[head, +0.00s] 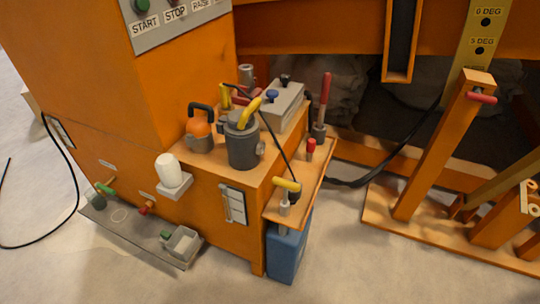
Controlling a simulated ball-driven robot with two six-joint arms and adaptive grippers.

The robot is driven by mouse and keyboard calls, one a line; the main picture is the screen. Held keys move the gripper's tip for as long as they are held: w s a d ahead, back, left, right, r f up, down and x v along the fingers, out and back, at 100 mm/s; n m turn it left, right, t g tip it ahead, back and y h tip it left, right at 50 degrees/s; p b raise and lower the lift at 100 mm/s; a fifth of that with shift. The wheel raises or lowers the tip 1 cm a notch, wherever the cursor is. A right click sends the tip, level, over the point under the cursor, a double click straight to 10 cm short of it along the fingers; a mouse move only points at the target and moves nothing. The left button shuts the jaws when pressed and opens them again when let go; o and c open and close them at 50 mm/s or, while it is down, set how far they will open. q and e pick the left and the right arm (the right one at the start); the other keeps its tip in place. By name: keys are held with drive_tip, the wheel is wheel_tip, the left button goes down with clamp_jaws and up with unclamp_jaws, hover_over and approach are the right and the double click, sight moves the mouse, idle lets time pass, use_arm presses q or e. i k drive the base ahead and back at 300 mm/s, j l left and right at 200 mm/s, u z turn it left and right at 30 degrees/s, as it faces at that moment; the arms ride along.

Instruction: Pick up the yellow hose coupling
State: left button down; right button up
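A small yellow piece (287,185) with a dark part below it sits at the front end of the orange side shelf (318,165). A thin black line runs down to it from the bench top. A curved yellow piece (249,111) rises from the grey pot (243,145) on the orange bench, and another yellow piece (226,97) stands behind the pot. The view does not make clear which of these is the hose coupling. Neither of my grippers is in view.
An orange-and-grey jug (199,132) and a grey box (281,104) crowd the bench top. A red-handled tool (324,100) stands on the side shelf. A blue container (287,250) is below it. An orange post (442,146) stands at right. Pale floor is clear in front.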

sight(224, 90)
drive_tip(key=j+u, duration=0.35)
drive_tip(key=i+j+u, duration=0.15)
drive_tip(key=j+u, duration=0.2)
drive_tip(key=i+j+u, duration=0.1)
drive_tip(key=j+u, duration=0.25)
